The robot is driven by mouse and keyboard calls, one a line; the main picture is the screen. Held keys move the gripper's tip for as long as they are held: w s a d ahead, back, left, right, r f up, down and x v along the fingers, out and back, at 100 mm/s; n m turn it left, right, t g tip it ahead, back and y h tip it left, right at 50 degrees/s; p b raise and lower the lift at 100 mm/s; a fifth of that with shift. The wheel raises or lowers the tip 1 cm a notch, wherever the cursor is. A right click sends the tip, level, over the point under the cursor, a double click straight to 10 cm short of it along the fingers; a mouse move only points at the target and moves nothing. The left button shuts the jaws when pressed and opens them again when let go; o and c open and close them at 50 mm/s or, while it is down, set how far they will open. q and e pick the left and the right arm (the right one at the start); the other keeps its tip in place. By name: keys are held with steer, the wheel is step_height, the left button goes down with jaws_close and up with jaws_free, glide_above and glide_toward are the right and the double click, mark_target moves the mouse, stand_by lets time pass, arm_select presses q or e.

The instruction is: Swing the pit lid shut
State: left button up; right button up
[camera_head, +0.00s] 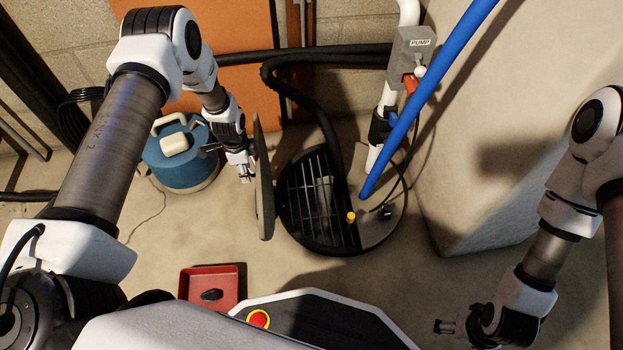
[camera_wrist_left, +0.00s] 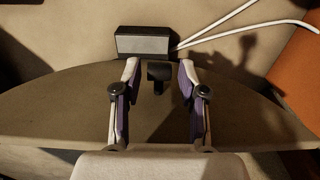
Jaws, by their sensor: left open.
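The pit lid (camera_head: 263,190) stands on edge, nearly upright, at the left side of the round pit (camera_head: 318,200), which is uncovered with a grate-like pattern inside. My left gripper (camera_head: 246,175) is at the lid's left face, on the side away from the pit. In the left wrist view the lid (camera_wrist_left: 60,112) is a broad curved panel. The open fingers of my left gripper (camera_wrist_left: 159,85) stand on either side of a small dark knob (camera_wrist_left: 158,72), apart from it. My right gripper (camera_head: 444,327) is low at the right, far from the lid; its jaws are too small to read.
A blue canister (camera_head: 180,158) stands left of the lid. A red tray (camera_head: 209,287) lies in front. A blue pipe (camera_head: 415,115), a black hose (camera_head: 318,110) and the pump pipe (camera_head: 387,100) come down at the pit. A pale block (camera_head: 500,140) stands right.

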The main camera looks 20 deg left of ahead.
mark_target(258, 165)
arm_select(q)
steer(key=shift+f+p, duration=0.15)
steer(key=shift+p, duration=0.25)
steer(key=c, duration=0.5)
steer(key=shift+c, duration=1.2)
steer(key=shift+w+d+r, duration=0.3)
steer(key=shift+d, duration=0.3)
steer(key=shift+w+d+r, duration=0.25)
steer(key=shift+d, duration=0.3)
steer(key=shift+w+d+r, duration=0.3)
steer(key=shift+d, duration=0.3)
arm_select(e)
steer(key=shift+f, duration=0.15)
arm_select(q)
steer(key=shift+w+d+r+b, duration=0.1)
steer(key=shift+w+d+b, duration=0.3)
steer(key=shift+d, duration=0.55)
steer(key=shift+w+d+r+b, duration=0.1)
steer(key=shift+w+d+b, duration=0.1)
steer(key=shift+w+d, duration=0.55)
arm_select(e)
steer(key=shift+f, duration=0.5)
arm_select(q)
steer(key=shift+s+d+f, duration=0.1)
steer(key=shift+s+d, duration=0.15)
